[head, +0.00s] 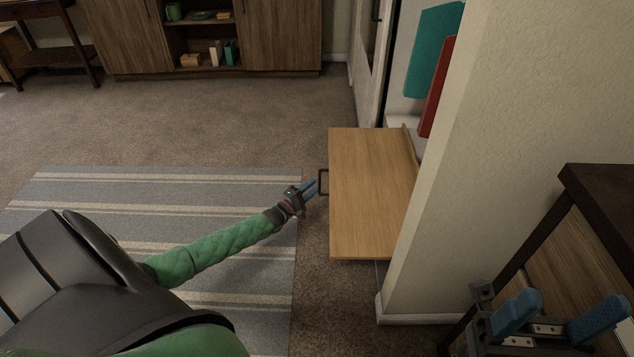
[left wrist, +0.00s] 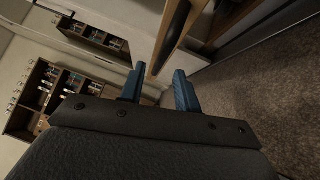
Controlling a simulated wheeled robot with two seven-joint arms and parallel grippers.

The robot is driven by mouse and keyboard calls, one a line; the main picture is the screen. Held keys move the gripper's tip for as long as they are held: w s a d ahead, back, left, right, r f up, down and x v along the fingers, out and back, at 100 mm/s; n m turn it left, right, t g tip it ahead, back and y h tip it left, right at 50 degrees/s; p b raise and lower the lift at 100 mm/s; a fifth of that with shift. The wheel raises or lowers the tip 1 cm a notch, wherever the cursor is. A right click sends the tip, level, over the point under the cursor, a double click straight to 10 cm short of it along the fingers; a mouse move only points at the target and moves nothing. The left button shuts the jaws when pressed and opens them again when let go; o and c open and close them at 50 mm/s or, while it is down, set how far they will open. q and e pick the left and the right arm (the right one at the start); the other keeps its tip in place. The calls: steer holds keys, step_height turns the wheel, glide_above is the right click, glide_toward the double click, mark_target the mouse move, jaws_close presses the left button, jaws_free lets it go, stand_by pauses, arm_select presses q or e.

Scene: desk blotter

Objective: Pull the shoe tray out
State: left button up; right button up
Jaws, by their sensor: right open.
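The shoe tray (head: 372,195) is a flat light-wood panel that sticks out to the left from the closet opening beside the wall. Its dark bar handle (head: 323,182) is on its left edge. My left gripper (head: 312,187) is just left of the handle, its blue fingertips close to it. In the left wrist view the fingers (left wrist: 158,88) are apart, with a dark bar (left wrist: 172,38) just beyond the gap; I cannot tell whether they touch it. My right gripper (head: 557,318) is open and empty at the lower right, away from the tray.
A wall end (head: 440,230) stands right of the tray. Teal (head: 433,50) and red (head: 437,85) items hang in the closet above it. A dark-framed table (head: 600,215) is at the right. A striped rug (head: 160,195) and open carpet lie left of the tray.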

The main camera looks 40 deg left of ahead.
arm_select(q)
steer(key=v, duration=0.3)
steer(key=shift+s+a, duration=0.1)
stand_by(0.5)
